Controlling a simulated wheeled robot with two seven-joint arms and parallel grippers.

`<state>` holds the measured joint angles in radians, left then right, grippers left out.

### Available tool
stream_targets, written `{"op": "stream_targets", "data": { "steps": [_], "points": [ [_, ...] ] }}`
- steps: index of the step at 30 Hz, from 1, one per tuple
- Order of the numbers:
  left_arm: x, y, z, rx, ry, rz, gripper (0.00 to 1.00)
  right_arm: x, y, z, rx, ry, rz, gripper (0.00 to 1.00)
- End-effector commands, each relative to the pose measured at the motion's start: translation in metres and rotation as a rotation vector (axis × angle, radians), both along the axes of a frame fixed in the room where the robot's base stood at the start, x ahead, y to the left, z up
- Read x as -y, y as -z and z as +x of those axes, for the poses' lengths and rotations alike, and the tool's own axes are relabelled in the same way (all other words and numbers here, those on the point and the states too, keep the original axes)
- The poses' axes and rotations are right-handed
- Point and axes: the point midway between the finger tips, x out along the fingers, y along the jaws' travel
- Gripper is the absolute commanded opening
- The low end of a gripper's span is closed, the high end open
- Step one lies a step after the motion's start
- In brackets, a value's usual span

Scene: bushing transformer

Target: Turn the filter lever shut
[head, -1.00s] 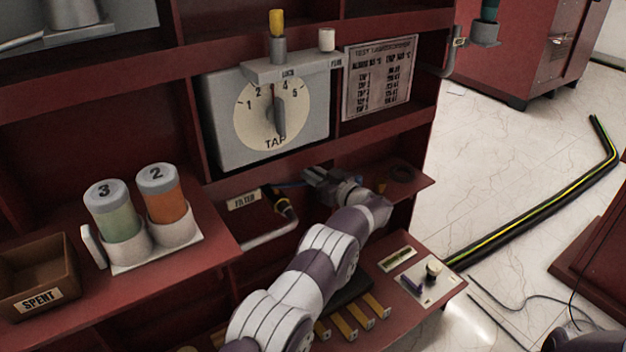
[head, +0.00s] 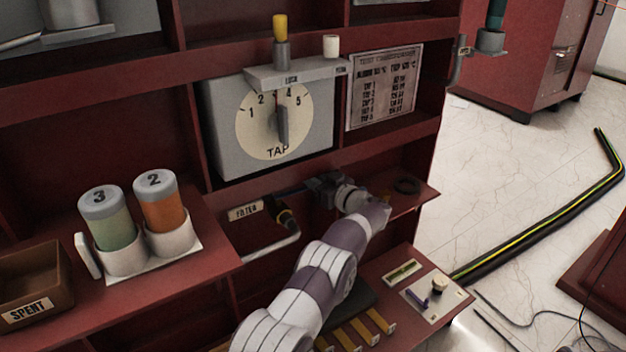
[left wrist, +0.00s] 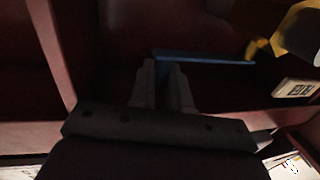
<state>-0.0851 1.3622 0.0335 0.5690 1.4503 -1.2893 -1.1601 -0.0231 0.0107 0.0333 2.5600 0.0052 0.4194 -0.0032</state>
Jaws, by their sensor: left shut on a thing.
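The filter lever (head: 292,190) is a thin blue bar on the shelf under the tap dial, partly hidden by my gripper in the head view. In the left wrist view the blue lever (left wrist: 205,57) runs sideways from the fingertips to a yellow fitting (left wrist: 258,48). My left gripper (head: 314,185) is at the lever's free end. In the left wrist view its fingers (left wrist: 163,68) are close together and shut on that end. The FILTER label (head: 243,212) sits left of the dark pipe fitting (head: 286,217). My right gripper is out of view.
The grey tap box (head: 225,150) with its dial is above the gripper. Canisters 3 (head: 106,218) and 2 (head: 161,202) stand at the left, beside the SPENT bin (head: 58,262). A small panel with a knob (head: 439,284) is at lower right.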

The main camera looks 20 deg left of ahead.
Motion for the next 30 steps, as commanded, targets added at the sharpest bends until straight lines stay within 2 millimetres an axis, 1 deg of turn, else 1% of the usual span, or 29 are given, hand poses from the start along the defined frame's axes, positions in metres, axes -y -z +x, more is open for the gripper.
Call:
{"op": "stream_targets", "data": {
  "steps": [4, 5, 6, 14, 17, 20, 24, 27, 30],
  "points": [
    [-0.001, 0.000, -0.001, 0.000, -0.004, 0.000, 0.00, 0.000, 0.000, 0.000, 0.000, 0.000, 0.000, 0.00],
    [-0.001, 0.000, -0.001, 0.000, -0.004, 0.000, 0.23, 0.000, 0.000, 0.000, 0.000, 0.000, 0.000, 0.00],
    [-0.001, 0.000, -0.001, 0.000, -0.003, 0.000, 0.32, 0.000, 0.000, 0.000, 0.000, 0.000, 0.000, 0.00],
    [0.000, 0.000, 0.000, 0.000, -0.002, 0.000, 0.32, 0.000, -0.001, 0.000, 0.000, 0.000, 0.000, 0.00],
    [0.008, -0.003, -0.003, -0.001, 0.001, -0.001, 0.32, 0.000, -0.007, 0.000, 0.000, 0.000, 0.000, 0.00],
    [0.028, -0.007, -0.011, -0.003, 0.003, 0.000, 0.32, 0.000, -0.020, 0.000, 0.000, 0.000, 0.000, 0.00],
    [0.065, -0.006, -0.026, -0.002, 0.003, 0.000, 0.32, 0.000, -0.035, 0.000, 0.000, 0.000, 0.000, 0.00],
    [0.087, -0.004, -0.036, -0.001, 0.000, 0.000, 0.32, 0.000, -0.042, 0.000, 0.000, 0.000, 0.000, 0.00],
    [0.104, -0.003, -0.043, -0.001, -0.001, 0.000, 0.32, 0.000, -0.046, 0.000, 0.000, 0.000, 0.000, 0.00]
  ]
}}
